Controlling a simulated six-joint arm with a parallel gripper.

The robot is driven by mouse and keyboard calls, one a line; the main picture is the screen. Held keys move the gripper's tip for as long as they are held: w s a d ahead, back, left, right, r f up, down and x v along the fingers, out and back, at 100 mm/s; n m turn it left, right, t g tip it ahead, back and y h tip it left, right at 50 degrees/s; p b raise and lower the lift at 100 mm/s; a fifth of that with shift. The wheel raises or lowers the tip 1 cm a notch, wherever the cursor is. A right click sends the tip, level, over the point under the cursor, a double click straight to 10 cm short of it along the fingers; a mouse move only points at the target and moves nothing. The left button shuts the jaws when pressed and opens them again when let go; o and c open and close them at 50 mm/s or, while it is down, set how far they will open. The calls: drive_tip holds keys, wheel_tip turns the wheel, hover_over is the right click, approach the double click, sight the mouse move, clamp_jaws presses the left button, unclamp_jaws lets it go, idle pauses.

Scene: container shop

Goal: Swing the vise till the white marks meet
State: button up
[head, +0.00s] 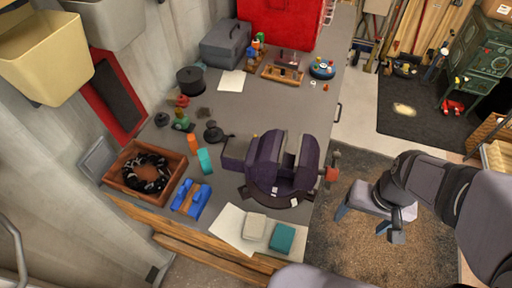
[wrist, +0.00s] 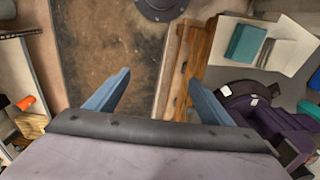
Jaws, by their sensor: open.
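The dark purple vise (head: 268,152) stands on the grey workbench, near its right edge. Small white marks (head: 274,189) show low on its front, by the round base, with another pale mark (head: 294,201) on the base flange to the right; the two look apart. A red-orange piece (head: 331,174) is at the vise's right end. My gripper (head: 370,224) is right of the vise, off the bench and over the floor, apart from it. In the wrist view my gripper (wrist: 158,97) has its blue fingers spread and empty; the vise (wrist: 268,122) is at the right, partly cut off.
On the bench, a white sheet (head: 231,222) with a teal block (head: 282,238) and a pale block lies before the vise. A wooden tray (head: 119,174), a blue item (head: 191,199) and a red toolbox (head: 281,22) stand around. Open floor (head: 383,258) lies right of the bench.

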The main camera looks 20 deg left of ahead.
drive_tip(key=w+a+r+t+y+p, duration=0.1)
drive_tip(key=w+a+r+t, duration=0.1)
drive_tip(key=w+a+r, duration=0.35)
drive_tip(key=w+a+r+t+y, duration=0.1)
drive_tip(key=w+a+r+t, duration=0.15)
drive_tip(key=w, duration=0.65)
drive_tip(key=n+g+y+b, duration=0.2)
drive_tip(key=n+g+b, duration=0.45)
drive_tip(key=n, duration=1.25)
approach(238, 148)
drive_tip(key=shift+t, duration=0.5)
drive_tip(key=x, duration=0.4)
drive_tip(key=shift+s+f, duration=0.15)
drive_tip(key=shift+f, duration=0.2)
drive_tip(key=shift+s+a, duration=0.1)
drive_tip(key=shift+s, duration=0.15)
drive_tip(key=shift+p+x, duration=1.3)
drive_tip(key=shift+x, duration=2.35)
